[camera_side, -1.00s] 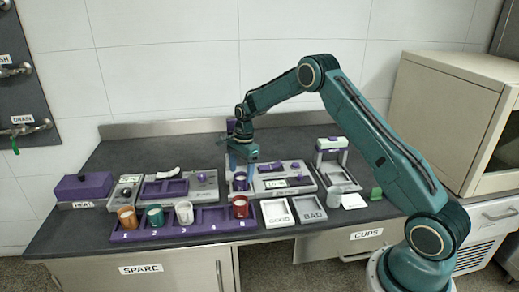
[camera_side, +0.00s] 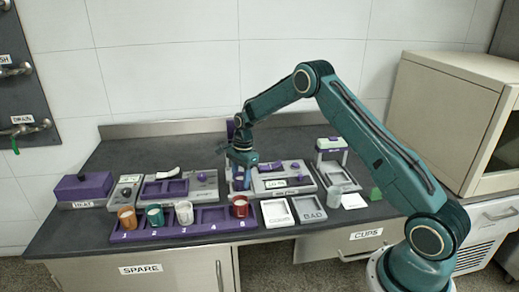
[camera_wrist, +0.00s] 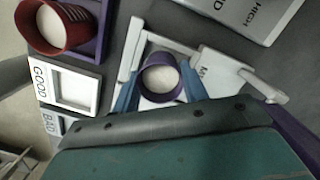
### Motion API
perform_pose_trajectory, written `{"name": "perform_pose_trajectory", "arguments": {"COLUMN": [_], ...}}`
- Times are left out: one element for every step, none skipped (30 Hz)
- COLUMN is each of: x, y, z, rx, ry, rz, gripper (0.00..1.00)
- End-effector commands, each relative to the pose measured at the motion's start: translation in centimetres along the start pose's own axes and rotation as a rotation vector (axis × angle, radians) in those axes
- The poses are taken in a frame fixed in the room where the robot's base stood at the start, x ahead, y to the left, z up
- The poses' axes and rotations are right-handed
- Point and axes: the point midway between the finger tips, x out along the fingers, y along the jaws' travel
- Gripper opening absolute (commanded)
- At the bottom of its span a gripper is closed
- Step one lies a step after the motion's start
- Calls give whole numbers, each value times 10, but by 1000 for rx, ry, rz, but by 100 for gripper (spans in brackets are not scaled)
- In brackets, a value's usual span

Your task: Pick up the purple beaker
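The purple beaker (camera_wrist: 161,82) holds pale contents and stands upright on a white-framed stand in the wrist view. My gripper (camera_wrist: 159,66) has its two blue fingers on either side of the beaker, with a small gap showing at the left finger. The fingers look open around it, without a clear grip. In the side view my gripper (camera_side: 240,178) points straight down at the stand beside the grey scale-like device, and its fingers mostly hide the beaker there.
A purple rack (camera_side: 170,229) in front holds orange, teal, white and red cups. The red cup (camera_side: 239,206) is close to my gripper. White GOOD (camera_side: 277,222) and grey BAD (camera_side: 310,217) trays lie to the right. A grey-white device (camera_side: 285,184) stands just right of my gripper.

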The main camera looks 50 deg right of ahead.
Motion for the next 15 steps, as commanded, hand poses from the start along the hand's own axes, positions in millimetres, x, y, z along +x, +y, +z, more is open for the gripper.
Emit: {"name": "perform_pose_trajectory", "arguments": {"x": [0,0,0,0,0,0,0,0,0,-1,-1,-2,-3,-4,-6], "y": [0,0,0,0,0,0,0,0,0,0,0,0,0,0,-1], "z": [0,0,0,0,0,0,0,0,0,0,0,0,0,0,1], "rx": [0,0,0,0,0,0,0,0,0,0,0,0,0,0,0], "ry": [0,0,0,0,0,0,0,0,0,0,0,0,0,0,0], "rz": [0,0,0,0,0,0,0,0,0,-1,-1,-1,-1,-2,-2], "gripper": [23,20,16,16,16,16,16,16,16,16,16,16,16,16,16]}}
